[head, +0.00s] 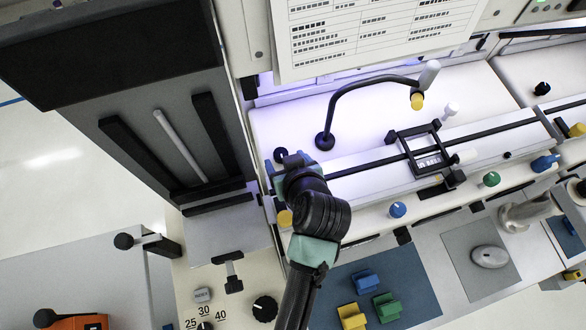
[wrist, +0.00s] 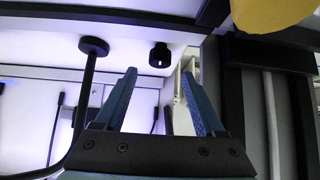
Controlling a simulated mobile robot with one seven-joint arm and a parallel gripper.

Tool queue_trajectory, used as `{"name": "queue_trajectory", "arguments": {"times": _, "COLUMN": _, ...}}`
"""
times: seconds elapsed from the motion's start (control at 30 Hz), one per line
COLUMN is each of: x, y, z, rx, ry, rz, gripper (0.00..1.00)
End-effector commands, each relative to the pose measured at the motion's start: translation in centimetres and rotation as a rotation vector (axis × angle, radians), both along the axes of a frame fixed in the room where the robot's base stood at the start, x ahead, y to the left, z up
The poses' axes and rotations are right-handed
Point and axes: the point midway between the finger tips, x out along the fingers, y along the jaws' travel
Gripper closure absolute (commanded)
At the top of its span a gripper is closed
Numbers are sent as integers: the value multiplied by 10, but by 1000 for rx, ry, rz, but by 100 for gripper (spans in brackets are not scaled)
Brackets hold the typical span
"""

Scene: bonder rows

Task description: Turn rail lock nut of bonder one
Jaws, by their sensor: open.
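My gripper (head: 282,170) is over the left end of the near bonder's white rail, partly hidden by my wrist in the head view. In the wrist view its two blue fingers (wrist: 158,82) are apart with nothing between them. A small black knob (wrist: 160,55) shows just past the fingertips, roughly centred in the gap. It also shows in the head view (head: 281,154), close beside the fingers. I cannot read a label naming it as the rail lock nut. A yellow knob (head: 284,218) sits on the front left; a yellow part (wrist: 270,12) shows at the wrist view's top right.
A bent black lamp arm (head: 332,108) rises right of my gripper. A black clamp frame (head: 421,150) straddles the rail. Blue (head: 397,210) and green (head: 491,179) knobs line the front. A dark cabinet (head: 150,110) stands left. Coloured blocks lie on a blue mat (head: 405,268).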

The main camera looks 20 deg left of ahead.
Motion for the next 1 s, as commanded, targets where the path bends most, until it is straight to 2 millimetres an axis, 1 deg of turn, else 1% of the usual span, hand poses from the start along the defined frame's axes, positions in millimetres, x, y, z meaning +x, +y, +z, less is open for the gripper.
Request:
{"name": "queue_trajectory", "arguments": {"times": 0.2, "x": -21, "y": -16, "z": 25, "rx": -1, "ry": -2, "rz": -2, "gripper": 29}}
{"name": "queue_trajectory", "arguments": {"times": 0.4, "x": -34, "y": -25, "z": 41, "rx": -1, "ry": 0, "rz": -2, "gripper": 29}}
{"name": "queue_trajectory", "arguments": {"times": 0.6, "x": -38, "y": -28, "z": 46, "rx": -1, "ry": 2, "rz": -1, "gripper": 29}}
{"name": "queue_trajectory", "arguments": {"times": 1.0, "x": -38, "y": -28, "z": 46, "rx": -1, "ry": 0, "rz": -1, "gripper": 29}}
